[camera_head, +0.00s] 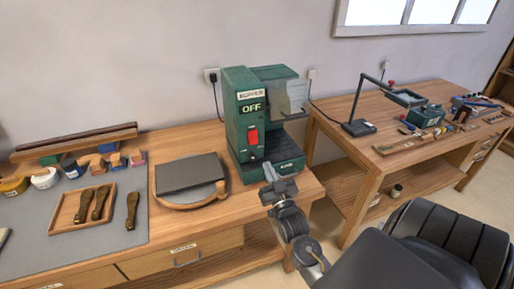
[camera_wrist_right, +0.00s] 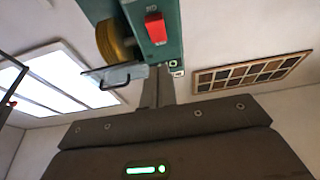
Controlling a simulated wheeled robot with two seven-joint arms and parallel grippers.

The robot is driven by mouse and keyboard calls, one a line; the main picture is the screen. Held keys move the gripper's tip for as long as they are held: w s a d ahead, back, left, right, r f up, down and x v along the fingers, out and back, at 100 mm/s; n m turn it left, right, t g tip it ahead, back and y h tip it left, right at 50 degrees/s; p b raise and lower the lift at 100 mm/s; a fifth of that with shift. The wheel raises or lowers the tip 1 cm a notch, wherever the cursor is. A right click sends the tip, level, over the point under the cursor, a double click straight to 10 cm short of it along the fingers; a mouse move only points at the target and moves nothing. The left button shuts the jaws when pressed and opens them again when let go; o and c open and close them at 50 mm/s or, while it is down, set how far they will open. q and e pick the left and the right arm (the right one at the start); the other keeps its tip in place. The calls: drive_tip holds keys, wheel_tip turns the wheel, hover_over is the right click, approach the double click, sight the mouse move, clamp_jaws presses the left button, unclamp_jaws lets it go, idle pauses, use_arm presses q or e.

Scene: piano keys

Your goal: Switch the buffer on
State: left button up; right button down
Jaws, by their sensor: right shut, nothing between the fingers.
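The buffer (camera_head: 238,88) is a green machine at the right end of the left workbench, and its display (camera_head: 251,107) reads OFF. A red switch (camera_head: 253,136) sits on its front below the display. The red switch also shows in the right wrist view (camera_wrist_right: 156,28), beyond the fingertips, with a yellowish wheel (camera_wrist_right: 112,42) beside it. My right gripper (camera_head: 267,168) is shut and empty, in front of the buffer's lower part and below the switch; its fingers also show in the wrist view (camera_wrist_right: 161,70). A gap to the switch shows there. My left gripper is not in view.
A dark slab (camera_head: 188,173) on a round wooden board lies left of the buffer. A wooden tray (camera_head: 75,215) holds dark-handled tools farther left. A second bench (camera_head: 350,160) with a lamp (camera_head: 358,127) stands right. A clear shield (camera_head: 290,97) covers the buffer's right side.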

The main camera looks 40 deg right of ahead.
drive_tip(key=p, duration=0.2)
approach(253, 139)
wheel_tip(253, 139, up, 4)
drive_tip(key=w, duration=0.2)
drive_tip(key=shift+w+d+f+p, duration=0.25)
drive_tip(key=shift+w+f, duration=0.1)
drive_tip(key=shift+w, duration=0.2)
drive_tip(key=shift+w+d+f+p, duration=0.1)
drive_tip(key=shift+w+d+f, duration=0.25)
drive_tip(key=shift+w, duration=0.2)
drive_tip(key=shift+w+d+f+p, duration=0.2)
drive_tip(key=shift+w+f, duration=0.2)
drive_tip(key=shift+w, duration=0.15)
